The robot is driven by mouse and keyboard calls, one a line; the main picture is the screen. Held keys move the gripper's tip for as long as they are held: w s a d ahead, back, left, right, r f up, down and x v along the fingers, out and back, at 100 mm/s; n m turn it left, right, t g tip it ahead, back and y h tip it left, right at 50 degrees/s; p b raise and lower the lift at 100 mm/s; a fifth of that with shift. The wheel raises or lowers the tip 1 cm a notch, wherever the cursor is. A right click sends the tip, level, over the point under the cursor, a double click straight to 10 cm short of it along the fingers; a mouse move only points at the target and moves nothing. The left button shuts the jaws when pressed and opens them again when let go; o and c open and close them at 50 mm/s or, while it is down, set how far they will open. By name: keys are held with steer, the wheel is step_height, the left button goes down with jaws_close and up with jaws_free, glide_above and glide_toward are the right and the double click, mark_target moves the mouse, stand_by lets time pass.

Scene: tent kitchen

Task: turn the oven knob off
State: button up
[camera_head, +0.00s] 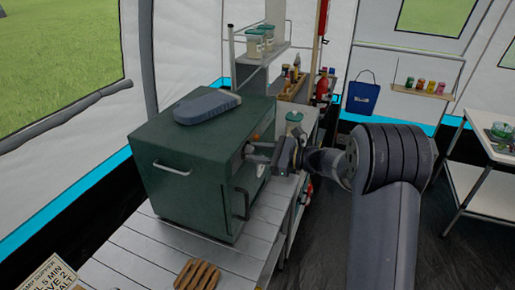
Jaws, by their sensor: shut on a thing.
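The oven is a dark green box (190,165) on a slatted grey table. Its front, with a handle and small controls, faces right. My gripper (254,154) reaches in from the right and is at the upper part of this front. It is shut on the oven knob, which the fingers mostly hide. I cannot tell which way the knob is turned.
A grey-blue flat object (207,106) lies on top of the oven. A brown ridged item (198,274) lies on the table (130,255) in front. Shelves with jars and bottles stand behind. A white side table (485,195) is at the right, with open dark floor before it.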

steer(key=shift+m, duration=0.6)
steer(key=o, duration=1)
steer(key=shift+c, duration=0.2)
steer(key=b+v, duration=0.2)
steer(key=v, duration=0.9)
steer(key=shift+a, duration=0.15)
